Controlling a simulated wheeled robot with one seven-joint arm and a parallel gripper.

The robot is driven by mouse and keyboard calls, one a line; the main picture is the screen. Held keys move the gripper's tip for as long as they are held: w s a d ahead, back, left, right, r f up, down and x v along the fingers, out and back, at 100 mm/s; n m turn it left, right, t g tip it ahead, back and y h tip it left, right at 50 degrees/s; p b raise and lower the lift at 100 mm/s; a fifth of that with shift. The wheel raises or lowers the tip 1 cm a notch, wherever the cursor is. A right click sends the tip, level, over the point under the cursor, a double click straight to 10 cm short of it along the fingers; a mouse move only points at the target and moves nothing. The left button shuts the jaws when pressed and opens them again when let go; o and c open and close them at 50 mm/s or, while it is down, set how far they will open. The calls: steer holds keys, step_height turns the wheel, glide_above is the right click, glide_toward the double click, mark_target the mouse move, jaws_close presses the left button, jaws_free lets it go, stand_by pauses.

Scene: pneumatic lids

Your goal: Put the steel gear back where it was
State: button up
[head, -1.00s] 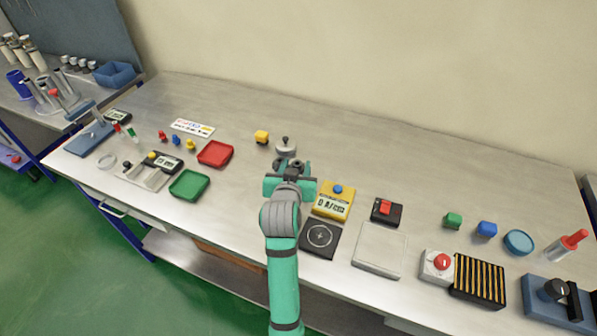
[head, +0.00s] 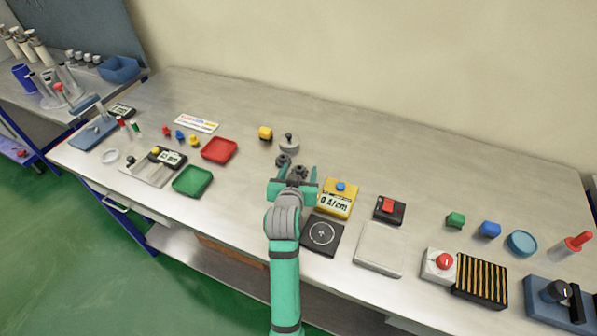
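My gripper (head: 298,174) is over the middle of the table, its two teal fingers standing apart. A small dark grey round part (head: 283,160) lies just beyond the left finger; it looks like the steel gear, but it is too small to be sure. Another dark shape shows between the fingers; I cannot tell whether it is a separate part or belongs to my gripper. A grey round lid with a dark knob (head: 289,144) stands just behind the dark part.
A yellow meter (head: 335,205) and a black pad with a circle (head: 322,235) are close to the right of my gripper. Red (head: 219,150) and green (head: 192,181) trays are at left. The table's back right is clear.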

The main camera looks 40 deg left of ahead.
steer(key=shift+r, duration=0.1)
steer(key=shift+s+d+r, duration=0.1)
steer(key=shift+s+r, duration=0.05)
steer(key=shift+s, duration=0.05)
steer(key=v, duration=1.1)
steer(key=shift+s+d+r, duration=0.1)
steer(key=shift+s+d, duration=0.05)
steer(key=shift+s, duration=0.1)
